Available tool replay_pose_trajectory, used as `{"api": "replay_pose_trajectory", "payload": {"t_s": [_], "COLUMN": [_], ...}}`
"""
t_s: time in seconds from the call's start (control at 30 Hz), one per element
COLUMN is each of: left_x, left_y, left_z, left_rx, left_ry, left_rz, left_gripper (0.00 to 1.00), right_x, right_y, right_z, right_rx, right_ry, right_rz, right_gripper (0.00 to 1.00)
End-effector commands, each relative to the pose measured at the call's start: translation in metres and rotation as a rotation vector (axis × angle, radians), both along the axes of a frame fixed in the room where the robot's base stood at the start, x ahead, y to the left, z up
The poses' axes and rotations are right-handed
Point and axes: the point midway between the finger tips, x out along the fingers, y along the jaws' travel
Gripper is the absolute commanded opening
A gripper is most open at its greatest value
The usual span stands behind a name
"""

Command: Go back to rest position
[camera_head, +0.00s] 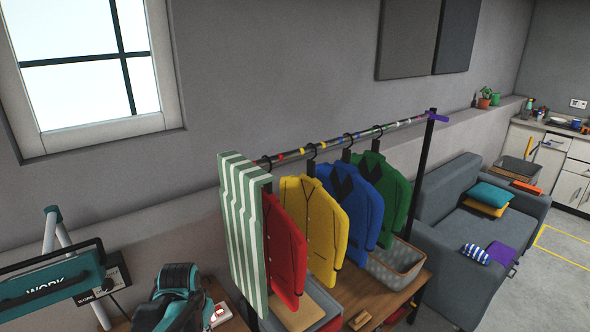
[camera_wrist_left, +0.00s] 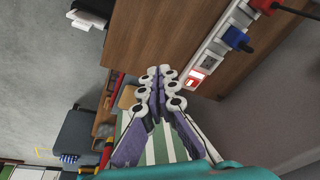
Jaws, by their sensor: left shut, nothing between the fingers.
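My left gripper (camera_wrist_left: 160,78) shows in the left wrist view, with purple fingers and white-ringed joints. Its fingertips are together with nothing between them. It is in front of a brown wooden surface (camera_wrist_left: 150,35), and the green-and-white striped panel (camera_wrist_left: 160,150) shows behind the fingers. In the head view a teal and black part at the bottom left looks like my left arm; its fingers cannot be made out there. My right gripper is in neither view.
A rack rail (camera_head: 330,141) holds red (camera_head: 285,245), yellow (camera_head: 315,225), blue (camera_head: 355,205) and green (camera_head: 392,190) jackets beside the striped panel (camera_head: 243,225). A power strip (camera_wrist_left: 205,65) runs near the gripper. A grey sofa (camera_head: 440,220) stands right; open floor lies beyond.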

Motion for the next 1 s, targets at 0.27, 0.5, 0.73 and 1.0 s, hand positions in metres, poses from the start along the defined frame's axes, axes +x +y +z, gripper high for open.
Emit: {"api": "replay_pose_trajectory", "payload": {"t_s": [0.27, 0.5, 0.73, 1.0], "left_x": [-0.077, -0.126, -0.141, -0.141], "left_y": [-0.03, -0.046, -0.05, -0.05], "left_z": [0.022, 0.014, 0.007, 0.007], "left_rx": [-0.041, -0.1, -0.128, -0.128], "left_ry": [-0.199, -0.341, -0.393, -0.393], "left_rz": [0.113, 0.194, 0.224, 0.224], "left_gripper": [0.0, 0.0, 0.0, 0.0], "right_x": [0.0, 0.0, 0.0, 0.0], "right_y": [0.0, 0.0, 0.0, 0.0], "right_z": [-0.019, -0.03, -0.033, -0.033], "right_rx": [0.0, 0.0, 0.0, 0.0], "right_ry": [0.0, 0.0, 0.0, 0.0], "right_rz": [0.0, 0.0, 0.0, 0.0], "right_gripper": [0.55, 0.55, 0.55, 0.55]}}
